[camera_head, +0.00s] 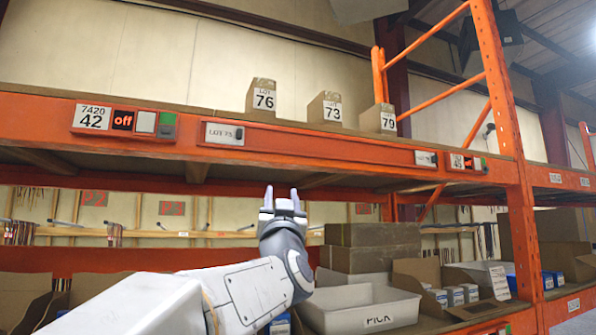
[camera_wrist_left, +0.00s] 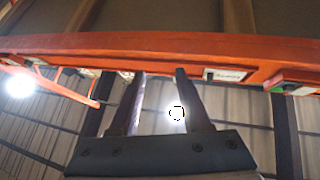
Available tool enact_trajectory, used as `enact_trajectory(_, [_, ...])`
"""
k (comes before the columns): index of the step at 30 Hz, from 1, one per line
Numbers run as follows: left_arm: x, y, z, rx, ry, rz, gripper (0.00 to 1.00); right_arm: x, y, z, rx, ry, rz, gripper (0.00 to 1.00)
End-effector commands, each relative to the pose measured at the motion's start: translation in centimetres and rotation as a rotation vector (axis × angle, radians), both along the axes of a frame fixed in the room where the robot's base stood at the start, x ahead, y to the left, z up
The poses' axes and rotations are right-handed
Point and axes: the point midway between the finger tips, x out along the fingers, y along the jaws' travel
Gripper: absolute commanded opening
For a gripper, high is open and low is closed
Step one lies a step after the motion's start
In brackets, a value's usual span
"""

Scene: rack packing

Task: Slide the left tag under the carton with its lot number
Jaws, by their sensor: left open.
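The left tag (camera_head: 224,134) is a pale plate with a dark knob on the orange shelf beam, left of the cartons; its print looks like LOT 73 or 75. The right tag (camera_head: 426,158) sits farther right on the beam, its print too small to read. Three cartons stand on the shelf: LOT 76 (camera_head: 262,97), LOT 73 (camera_head: 326,109) and one reading 79 or 70 (camera_head: 380,119). My left gripper (camera_head: 282,200) is open and empty, pointing up below the beam and right of the left tag. The left wrist view shows the left tag (camera_wrist_left: 226,75) just right of the fingers. My right gripper is out of view.
The orange beam (camera_head: 330,148) crosses above my left gripper. A 42 display with buttons (camera_head: 124,121) sits left of the left tag, and a 45 display (camera_head: 466,163) right of the right tag. A white PICK tray (camera_head: 362,309) and open boxes stand below.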

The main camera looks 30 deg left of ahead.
Motion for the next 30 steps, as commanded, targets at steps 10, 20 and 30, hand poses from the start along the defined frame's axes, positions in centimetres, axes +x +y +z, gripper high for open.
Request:
enact_trajectory(10, [-5.3, 5.9, 7.4, 0.048, -0.193, 0.245, 0.47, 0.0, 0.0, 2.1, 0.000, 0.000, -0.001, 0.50])
enact_trajectory(20, [-2.5, 9.0, 11.8, 0.048, -0.191, 0.240, 0.47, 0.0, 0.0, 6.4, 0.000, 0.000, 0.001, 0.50])
enact_trajectory(30, [-1.0, 10.7, 13.7, 0.048, -0.191, 0.238, 0.47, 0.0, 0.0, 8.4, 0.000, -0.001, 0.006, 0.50])
